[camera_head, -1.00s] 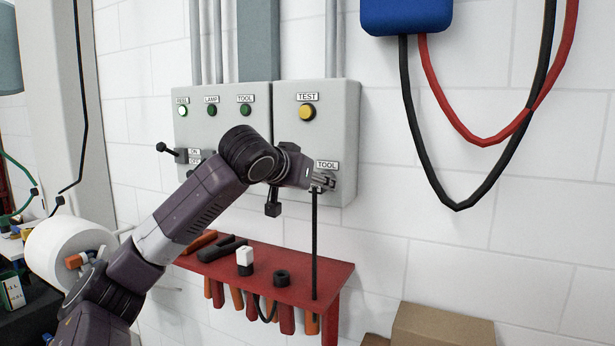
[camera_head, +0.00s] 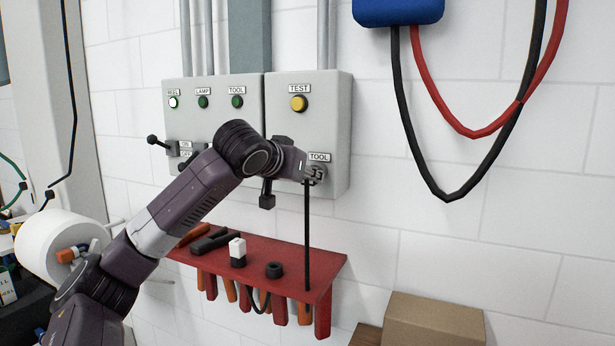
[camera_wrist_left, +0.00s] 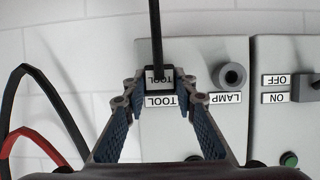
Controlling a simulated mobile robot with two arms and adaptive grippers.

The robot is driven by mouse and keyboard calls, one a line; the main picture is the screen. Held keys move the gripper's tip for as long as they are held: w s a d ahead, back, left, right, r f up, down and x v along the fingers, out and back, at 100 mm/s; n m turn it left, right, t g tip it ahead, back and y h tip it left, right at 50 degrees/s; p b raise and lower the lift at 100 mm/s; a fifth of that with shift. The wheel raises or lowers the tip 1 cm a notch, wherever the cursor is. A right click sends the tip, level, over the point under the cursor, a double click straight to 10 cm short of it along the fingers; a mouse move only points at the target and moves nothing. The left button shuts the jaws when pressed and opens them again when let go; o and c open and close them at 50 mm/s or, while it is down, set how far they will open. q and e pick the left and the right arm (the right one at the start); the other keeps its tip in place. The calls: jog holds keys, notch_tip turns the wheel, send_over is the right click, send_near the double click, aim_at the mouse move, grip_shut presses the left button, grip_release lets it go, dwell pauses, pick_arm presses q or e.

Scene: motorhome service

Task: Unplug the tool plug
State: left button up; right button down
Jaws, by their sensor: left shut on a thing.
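My left gripper (camera_head: 316,174) is shut on the plug, just below the TOOL label (camera_head: 319,157) on the right grey box (camera_head: 330,115). In the left wrist view the fingertips (camera_wrist_left: 165,84) sit on either side of the plug. The fingers hide the socket, so I cannot tell whether the plug is fully seated. My right gripper is not in view.
The left grey box (camera_head: 218,122) has several green buttons and a black lever (camera_head: 160,142). Below is a red shelf (camera_head: 325,268) with tools. A blue box (camera_head: 398,10) with hanging cables is at upper right. A cardboard box (camera_head: 435,320) stands lower right.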

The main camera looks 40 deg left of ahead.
pick_arm(q)
grip_shut()
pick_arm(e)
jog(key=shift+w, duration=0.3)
pick_arm(q)
jog(key=shift+s, duration=0.1)
jog(key=shift+s+d, duration=0.15)
jog(key=shift+s, duration=0.15)
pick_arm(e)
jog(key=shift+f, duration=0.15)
pick_arm(q)
jog(key=shift+s, duration=0.35)
jog(key=shift+o, duration=2)
grip_release()
jog(key=shift+w, duration=0.1)
grip_shut()
